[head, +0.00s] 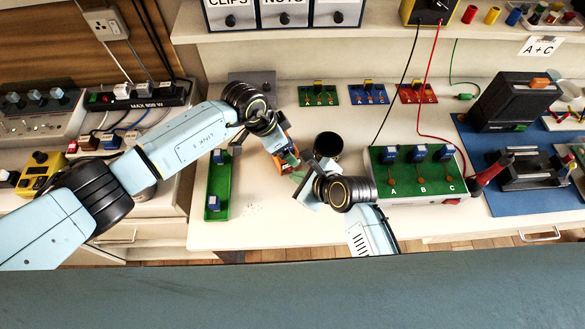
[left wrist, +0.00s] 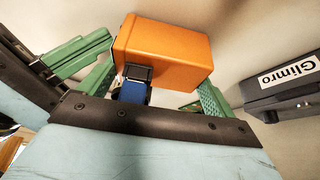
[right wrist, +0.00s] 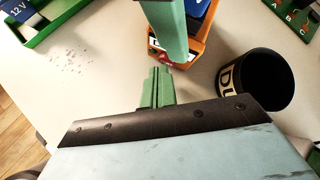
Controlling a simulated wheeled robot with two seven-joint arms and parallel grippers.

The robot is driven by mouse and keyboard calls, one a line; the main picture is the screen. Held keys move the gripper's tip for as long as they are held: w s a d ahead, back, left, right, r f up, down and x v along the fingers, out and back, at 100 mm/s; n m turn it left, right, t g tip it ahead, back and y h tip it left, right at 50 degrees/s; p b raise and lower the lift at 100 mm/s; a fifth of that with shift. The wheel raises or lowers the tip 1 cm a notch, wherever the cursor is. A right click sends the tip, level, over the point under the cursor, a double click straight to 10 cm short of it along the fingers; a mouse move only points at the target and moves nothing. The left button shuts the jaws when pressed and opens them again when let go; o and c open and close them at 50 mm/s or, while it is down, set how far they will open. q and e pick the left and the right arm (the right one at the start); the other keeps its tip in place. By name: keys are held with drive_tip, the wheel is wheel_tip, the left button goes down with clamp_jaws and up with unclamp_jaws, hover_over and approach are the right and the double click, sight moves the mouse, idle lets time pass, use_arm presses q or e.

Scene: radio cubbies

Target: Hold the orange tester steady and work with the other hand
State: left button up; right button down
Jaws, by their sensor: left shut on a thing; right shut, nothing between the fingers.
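The orange tester (left wrist: 165,52) is held between the green fingers of my left gripper (left wrist: 158,85). In the head view the tester (head: 283,138) is mostly hidden by my left gripper (head: 284,152). A blue and black part shows on its side in the left wrist view. The right wrist view shows the tester (right wrist: 193,49) with a blue face and a small red part at its near end. My right gripper (right wrist: 158,85) is shut and empty, its tips close to that end; contact cannot be told. In the head view my right gripper (head: 302,172) is just below the left one.
A dark cup (right wrist: 252,82) stands right of my right gripper. A green tray (head: 217,180) with blue blocks lies to the left. A green board (head: 418,190) marked A, B, C is to the right. A grey box (left wrist: 290,92) labelled Glimro stands behind. Bare table lies in front.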

drive_tip(key=shift+s+d+r, duration=0.1)
drive_tip(key=shift+s+d, duration=0.15)
drive_tip(key=shift+s, duration=0.35)
drive_tip(key=shift+s+d, duration=0.3)
drive_tip(key=shift+s, duration=0.5)
drive_tip(key=shift+s+d, duration=0.3)
drive_tip(key=shift+s, duration=0.45)
drive_tip(key=shift+s+d, duration=0.3)
drive_tip(key=shift+s, duration=0.5)
use_arm(q)
drive_tip(key=o, duration=0.8)
drive_tip(key=shift+r, duration=0.1)
